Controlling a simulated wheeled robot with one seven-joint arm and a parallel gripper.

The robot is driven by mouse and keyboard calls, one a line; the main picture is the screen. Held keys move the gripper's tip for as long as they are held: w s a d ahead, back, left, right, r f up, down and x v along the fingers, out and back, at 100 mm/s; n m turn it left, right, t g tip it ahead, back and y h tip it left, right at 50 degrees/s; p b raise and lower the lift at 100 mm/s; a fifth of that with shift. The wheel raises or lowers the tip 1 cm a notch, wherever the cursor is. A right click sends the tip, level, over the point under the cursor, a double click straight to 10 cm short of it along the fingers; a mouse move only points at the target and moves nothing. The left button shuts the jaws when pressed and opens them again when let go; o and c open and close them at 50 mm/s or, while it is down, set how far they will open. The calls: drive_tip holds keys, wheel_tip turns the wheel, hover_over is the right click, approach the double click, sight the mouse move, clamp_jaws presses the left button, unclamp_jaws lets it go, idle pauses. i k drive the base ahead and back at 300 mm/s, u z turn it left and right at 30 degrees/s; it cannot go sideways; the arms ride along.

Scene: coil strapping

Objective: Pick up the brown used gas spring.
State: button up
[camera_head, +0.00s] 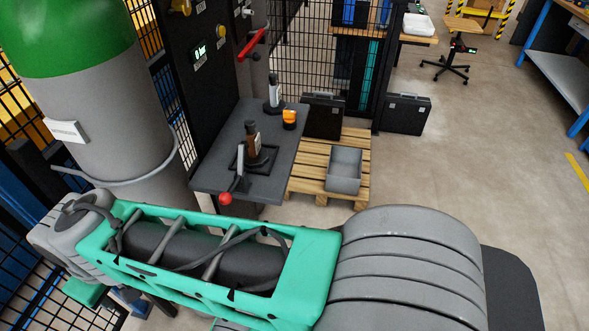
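The brown used gas spring (252,142) appears to be the small brown upright cylinder with a dark top. It stands in a black base near the middle of the dark grey table (217,178). A second upright cylinder (274,95), dark with a pale band, stands in a black base at the table's far end. My green and grey arm crosses the foreground, in front of the table's near edge. My gripper is not in view, so its hold cannot be seen.
An orange object (289,117) sits near the far cylinder. A dark control panel (196,90) and a big grey-green cylinder (105,120) stand left.

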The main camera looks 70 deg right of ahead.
sight(256, 156)
drive_tip(key=z, duration=1.2)
drive_tip(key=k, duration=0.95)
drive_tip(key=z, duration=0.05)
drive_tip(key=i, duration=0.95)
drive_tip(key=z, duration=1.6)
